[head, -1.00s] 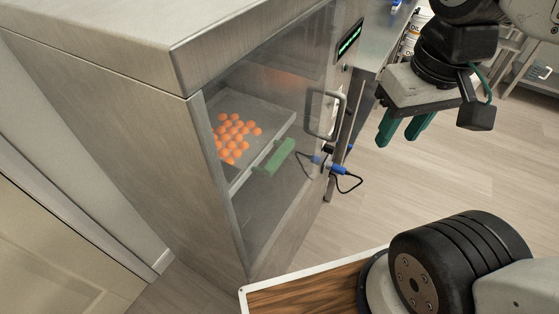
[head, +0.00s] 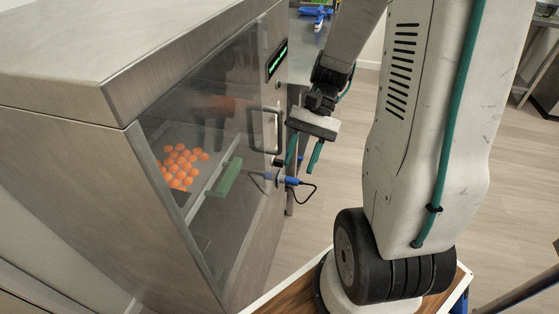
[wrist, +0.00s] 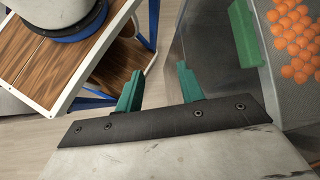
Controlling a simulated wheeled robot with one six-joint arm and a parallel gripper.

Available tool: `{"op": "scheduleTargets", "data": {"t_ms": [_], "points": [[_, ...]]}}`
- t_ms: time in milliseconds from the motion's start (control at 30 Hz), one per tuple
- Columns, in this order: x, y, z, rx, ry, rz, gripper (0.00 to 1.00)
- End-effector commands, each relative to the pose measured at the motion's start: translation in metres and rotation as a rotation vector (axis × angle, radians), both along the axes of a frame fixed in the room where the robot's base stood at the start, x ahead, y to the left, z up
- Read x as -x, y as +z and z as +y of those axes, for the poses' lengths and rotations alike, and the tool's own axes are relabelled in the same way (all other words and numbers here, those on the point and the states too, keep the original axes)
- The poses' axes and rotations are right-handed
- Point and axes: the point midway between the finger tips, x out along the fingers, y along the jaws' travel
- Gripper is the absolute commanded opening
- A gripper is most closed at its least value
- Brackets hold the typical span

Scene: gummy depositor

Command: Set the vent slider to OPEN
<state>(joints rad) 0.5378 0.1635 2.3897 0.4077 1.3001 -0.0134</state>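I cannot make out the vent slider in either view. The grey metal cabinet (head: 75,165) has a see-through door (head: 215,115) with a bar handle (head: 279,130). My gripper (head: 303,158) has green fingers pointing down just right of that handle in the head view. In the wrist view my gripper (wrist: 158,82) is open, with a clear empty gap between its fingers. The door is on the right side of the wrist view, and I see no contact with it.
Behind the door, a tray (head: 193,135) with a green grip (head: 228,177) holds several orange balls (head: 180,165). A lit display (head: 277,60) is on the cabinet. A metal table (head: 308,35) stands behind.

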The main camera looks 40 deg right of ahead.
Motion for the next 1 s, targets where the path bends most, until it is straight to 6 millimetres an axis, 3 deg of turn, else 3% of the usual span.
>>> {"op": "scheduleTargets", "data": {"t_ms": [367,700,833,1000], "points": [[-0.049,-0.104,-0.042,-0.428,-0.566,0.211,0.38],[-0.093,-0.212,-0.099,-0.779,-1.131,0.263,0.38],[-0.112,-0.238,-0.127,-0.867,-1.309,0.217,0.38],[-0.131,-0.241,-0.146,-0.912,-1.403,0.153,0.38]]}}
